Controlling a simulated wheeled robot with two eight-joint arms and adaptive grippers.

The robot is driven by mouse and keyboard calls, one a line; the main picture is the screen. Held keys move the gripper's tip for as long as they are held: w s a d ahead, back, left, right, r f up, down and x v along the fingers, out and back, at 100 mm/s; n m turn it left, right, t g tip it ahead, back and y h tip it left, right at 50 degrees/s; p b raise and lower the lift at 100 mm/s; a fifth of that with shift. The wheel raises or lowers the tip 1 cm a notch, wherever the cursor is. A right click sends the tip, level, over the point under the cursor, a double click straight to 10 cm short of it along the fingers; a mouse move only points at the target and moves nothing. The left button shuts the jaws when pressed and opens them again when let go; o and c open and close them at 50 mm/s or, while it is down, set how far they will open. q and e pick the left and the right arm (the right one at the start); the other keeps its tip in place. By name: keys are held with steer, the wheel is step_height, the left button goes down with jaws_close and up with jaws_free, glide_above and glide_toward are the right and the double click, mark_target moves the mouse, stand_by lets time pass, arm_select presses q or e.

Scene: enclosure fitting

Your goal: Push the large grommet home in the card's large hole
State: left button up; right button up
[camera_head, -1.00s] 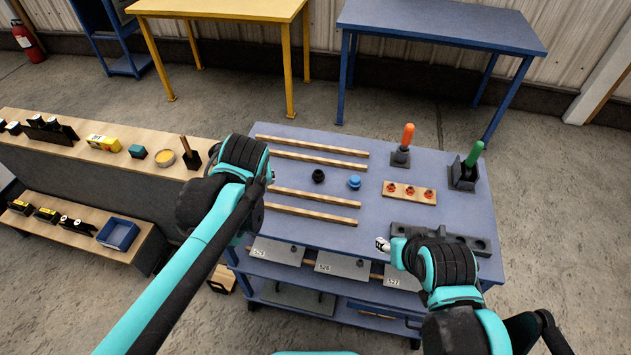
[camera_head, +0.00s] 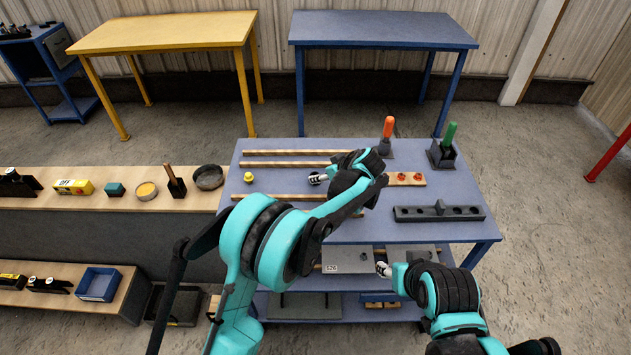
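Grey cards stand on the tier under the blue bench top. One card labelled 526 (camera_head: 345,258) shows partly behind my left arm. Its holes cannot be made out. A small yellow grommet-like piece (camera_head: 248,177) stands at the left of the bench top. The black and blue pieces seen earlier are not visible; my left arm covers part of that area. My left gripper (camera_head: 317,179) is low over the bench top between the wooden rails, pointing left. My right gripper (camera_head: 383,269) is in front of the cards. Both are too small to tell open from shut.
Wooden rails (camera_head: 285,153) lie on the bench top. Red pieces sit on a wooden strip (camera_head: 420,184), beside a grey block with holes (camera_head: 462,214). Orange-handled (camera_head: 389,128) and green-handled (camera_head: 449,135) tools stand at the back. A low shelf (camera_head: 130,202) adjoins at left.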

arm_select(q)
steer(key=b+x, duration=0.2)
steer(key=x, duration=0.4)
steer(key=shift+r, duration=0.2)
steer(key=c, duration=0.8)
steer(key=shift+o, duration=0.2)
